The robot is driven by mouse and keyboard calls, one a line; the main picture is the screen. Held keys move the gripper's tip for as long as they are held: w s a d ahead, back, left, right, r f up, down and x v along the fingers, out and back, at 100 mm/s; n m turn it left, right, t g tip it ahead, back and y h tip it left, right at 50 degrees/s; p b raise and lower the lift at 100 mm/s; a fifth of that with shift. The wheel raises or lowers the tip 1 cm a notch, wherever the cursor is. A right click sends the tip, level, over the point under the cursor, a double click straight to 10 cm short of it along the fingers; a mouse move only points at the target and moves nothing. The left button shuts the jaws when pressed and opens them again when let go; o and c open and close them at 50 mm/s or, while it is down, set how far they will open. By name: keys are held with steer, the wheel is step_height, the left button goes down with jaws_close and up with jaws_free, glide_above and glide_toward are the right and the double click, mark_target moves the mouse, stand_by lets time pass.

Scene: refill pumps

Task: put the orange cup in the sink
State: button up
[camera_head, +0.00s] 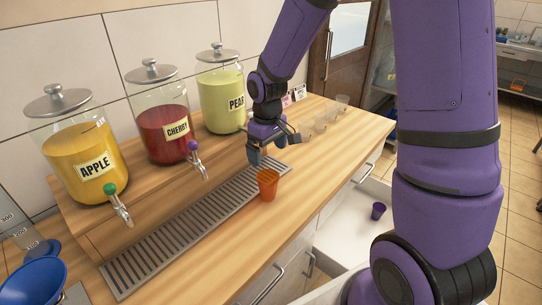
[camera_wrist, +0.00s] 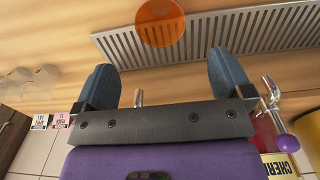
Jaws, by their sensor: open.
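The orange cup (camera_head: 267,185) stands upright on the wooden counter at the right edge of the metal drip grate. In the wrist view the orange cup (camera_wrist: 160,22) is at the top, beyond and between the fingertips. My gripper (camera_head: 272,150) is open and empty, just behind and above the cup, apart from it. Its two blue fingers show in the wrist view (camera_wrist: 164,72). A white open basin or drawer (camera_head: 345,238) lies below the counter at the right, with a purple cup (camera_head: 378,211) in it; I cannot tell if this is the sink.
Jars of apple (camera_head: 80,165), cherry (camera_head: 165,138) and pear (camera_head: 220,105) drink with taps stand behind the drip grate (camera_head: 180,235). Several clear cups (camera_head: 320,124) stand at the counter's far end. A blue bowl-like thing (camera_head: 35,282) is at lower left. The counter's front strip is clear.

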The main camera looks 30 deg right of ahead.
steer(key=s+d+r+m+t, duration=0.3)
steer(key=s+r+m+t, duration=0.1)
steer(key=s+r, duration=1.9)
steer(key=shift+t, duration=0.6)
steer(key=shift+s+d+r, duration=0.1)
steer(key=shift+s+r, duration=0.05)
steer(key=shift+s, duration=0.25)
steer(key=shift+w, duration=0.1)
